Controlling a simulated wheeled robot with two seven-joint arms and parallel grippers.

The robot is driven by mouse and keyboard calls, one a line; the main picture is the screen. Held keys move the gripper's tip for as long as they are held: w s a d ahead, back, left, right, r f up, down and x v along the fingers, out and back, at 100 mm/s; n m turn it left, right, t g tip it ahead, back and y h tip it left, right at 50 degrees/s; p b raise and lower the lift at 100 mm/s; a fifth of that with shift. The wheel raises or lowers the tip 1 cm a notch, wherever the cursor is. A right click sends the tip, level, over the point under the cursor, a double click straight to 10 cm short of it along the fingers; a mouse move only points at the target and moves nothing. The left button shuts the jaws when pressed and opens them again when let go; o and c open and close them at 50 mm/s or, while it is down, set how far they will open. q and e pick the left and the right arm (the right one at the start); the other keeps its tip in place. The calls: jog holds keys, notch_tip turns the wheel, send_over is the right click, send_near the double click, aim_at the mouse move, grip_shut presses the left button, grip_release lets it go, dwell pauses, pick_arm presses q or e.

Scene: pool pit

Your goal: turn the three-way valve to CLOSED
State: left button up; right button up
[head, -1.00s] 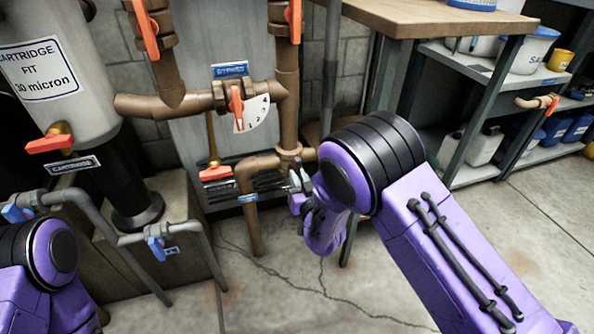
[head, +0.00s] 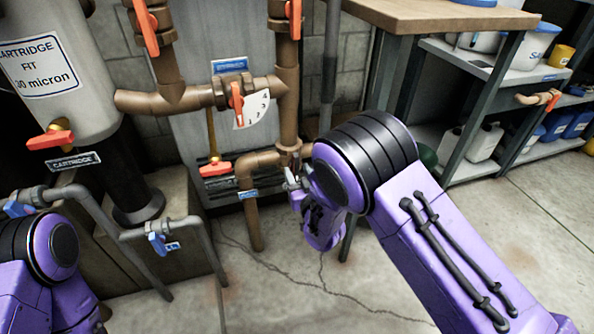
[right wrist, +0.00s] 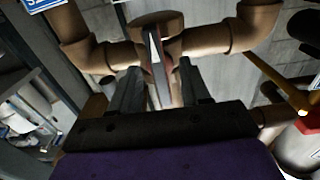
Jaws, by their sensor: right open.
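My right gripper (head: 292,178) is at the lower brown pipe tee (head: 287,157) in the head view, partly hidden by my forearm. In the right wrist view my right gripper (right wrist: 158,85) is open. A narrow dark reddish handle with a pale stripe (right wrist: 157,65) stands between its two fingers, with a gap on each side. Behind the handle is a brown pipe fitting (right wrist: 155,28) with pipes to both sides, which looks like the three-way valve. Its position markings cannot be read. My left gripper is out of view; only part of my left arm shows.
An orange-handled valve (head: 236,100) with a numbered white dial (head: 258,110) is above. A cartridge housing (head: 60,75) and grey pipes (head: 190,225) stand further left. A workbench (head: 430,15) and shelves are at right. The floor in front is clear.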

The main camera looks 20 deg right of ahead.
jog(key=s+p, duration=0.2)
jog(key=s, duration=0.5)
